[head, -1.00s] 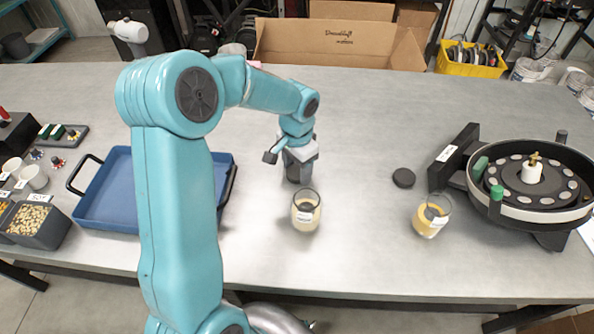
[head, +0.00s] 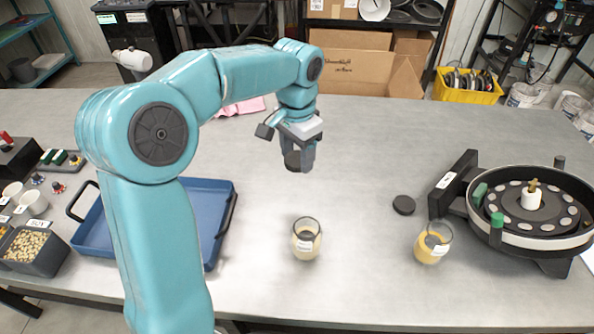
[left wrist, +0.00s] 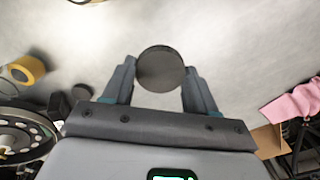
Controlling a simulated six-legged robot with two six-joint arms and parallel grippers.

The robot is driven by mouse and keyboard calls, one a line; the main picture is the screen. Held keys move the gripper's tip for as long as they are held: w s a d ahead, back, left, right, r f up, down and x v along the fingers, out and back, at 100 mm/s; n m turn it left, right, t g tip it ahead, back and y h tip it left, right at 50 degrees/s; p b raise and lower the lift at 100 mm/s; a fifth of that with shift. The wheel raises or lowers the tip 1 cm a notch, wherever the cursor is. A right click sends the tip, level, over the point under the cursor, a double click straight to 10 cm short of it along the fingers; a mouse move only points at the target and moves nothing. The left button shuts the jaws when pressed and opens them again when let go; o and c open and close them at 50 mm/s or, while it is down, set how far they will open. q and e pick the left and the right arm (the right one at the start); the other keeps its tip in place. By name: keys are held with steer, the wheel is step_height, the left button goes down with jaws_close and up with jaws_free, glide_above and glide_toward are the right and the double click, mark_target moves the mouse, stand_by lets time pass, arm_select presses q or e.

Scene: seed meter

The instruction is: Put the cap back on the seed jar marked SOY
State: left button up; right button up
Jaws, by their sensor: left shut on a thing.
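My left gripper (head: 298,162) is shut on a black round cap (head: 291,160) and holds it above the table, behind the jars. The cap also shows between the fingers in the left wrist view (left wrist: 160,68). A glass jar (head: 306,243) with pale contents stands uncapped in front of the gripper, apart from the cap. A second open jar (head: 430,248) with yellower contents stands to its right and shows in the left wrist view (left wrist: 28,69). Both jar labels are too small to read surely. My right gripper is not in view.
Another black cap (head: 403,205) lies on the table (head: 350,195). The seed meter (head: 535,240) with its round plate stands at right. A blue tray (head: 222,235) and a bin of seeds (head: 35,262) are at left. A pink cloth (head: 238,108) lies behind. The middle is clear.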

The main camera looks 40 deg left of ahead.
mark_target(297, 159)
arm_select(q)
steer(key=shift+r, duration=2.95)
steer(key=shift+f, duration=0.1)
